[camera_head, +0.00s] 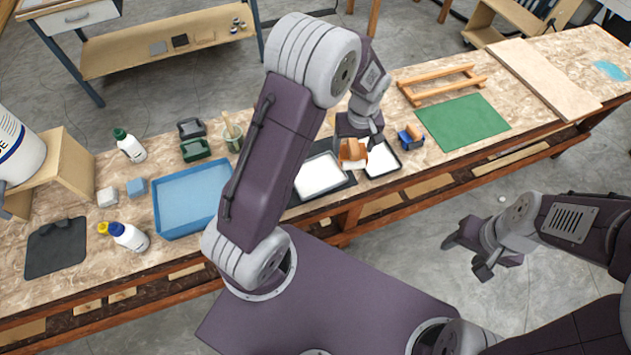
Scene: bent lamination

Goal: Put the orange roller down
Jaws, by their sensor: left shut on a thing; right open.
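The orange roller (352,155) is at the middle of the workbench, under my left gripper (357,137). My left gripper is shut on it, and the fingers hide part of it. The roller is above or at the left edge of a small black-rimmed white tray (381,159); I cannot tell whether it touches anything below. My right gripper (481,262) is open and empty, out over the floor in front of the bench.
A blue and brown tool (411,137) stands right of the small tray. A larger white tray (320,175) lies to its left. Further right are a green mat (462,122), a wooden rack (440,84) and a long board (543,80). A blue tray (192,197) and bottles (129,145) stand left.

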